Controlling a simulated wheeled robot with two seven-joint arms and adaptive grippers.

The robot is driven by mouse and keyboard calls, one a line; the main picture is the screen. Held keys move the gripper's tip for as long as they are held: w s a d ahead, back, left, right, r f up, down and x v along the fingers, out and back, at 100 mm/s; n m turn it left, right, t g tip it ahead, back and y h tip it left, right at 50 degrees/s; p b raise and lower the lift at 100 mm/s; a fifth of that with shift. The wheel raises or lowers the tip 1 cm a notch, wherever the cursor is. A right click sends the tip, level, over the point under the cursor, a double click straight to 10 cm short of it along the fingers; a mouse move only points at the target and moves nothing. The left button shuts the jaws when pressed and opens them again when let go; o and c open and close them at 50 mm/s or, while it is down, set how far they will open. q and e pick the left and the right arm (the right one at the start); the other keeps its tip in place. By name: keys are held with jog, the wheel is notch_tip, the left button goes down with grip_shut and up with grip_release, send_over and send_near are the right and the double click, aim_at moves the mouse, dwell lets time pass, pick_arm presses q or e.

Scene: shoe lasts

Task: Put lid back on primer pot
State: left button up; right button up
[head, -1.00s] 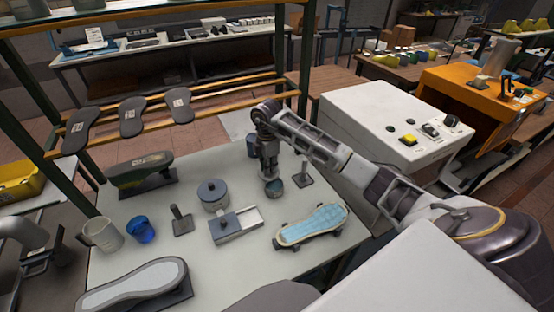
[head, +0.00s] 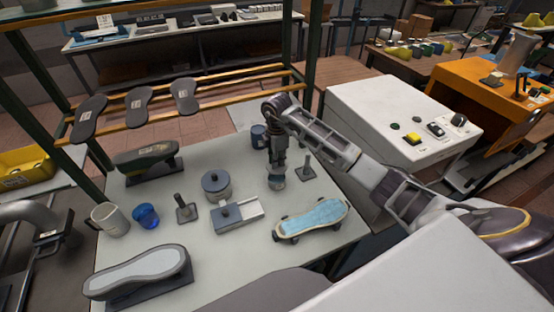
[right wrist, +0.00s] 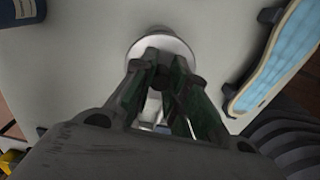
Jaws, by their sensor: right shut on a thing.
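My right gripper (head: 277,168) points straight down, shut on the lid, at the right part of the grey work table. My left gripper does not show.
A dark blue jar (head: 258,136) stands behind. A white machine (head: 395,120) stands right of the table.

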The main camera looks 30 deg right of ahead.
jog(key=shift+f+b, duration=0.65)
jog(key=shift+f, duration=0.3)
jog(key=shift+f+b, duration=0.8)
jog(key=shift+f, duration=0.2)
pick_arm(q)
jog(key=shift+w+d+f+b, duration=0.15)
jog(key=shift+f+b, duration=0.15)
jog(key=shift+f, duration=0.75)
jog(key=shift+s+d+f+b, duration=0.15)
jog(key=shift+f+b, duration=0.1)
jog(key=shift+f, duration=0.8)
pick_arm(e)
jog(key=shift+f, duration=1.15)
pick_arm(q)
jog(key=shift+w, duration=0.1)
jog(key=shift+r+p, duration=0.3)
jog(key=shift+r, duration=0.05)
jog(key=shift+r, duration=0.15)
pick_arm(e)
jog(key=shift+f, duration=0.15)
jog(key=o, duration=0.8)
jog(key=shift+o, duration=0.6)
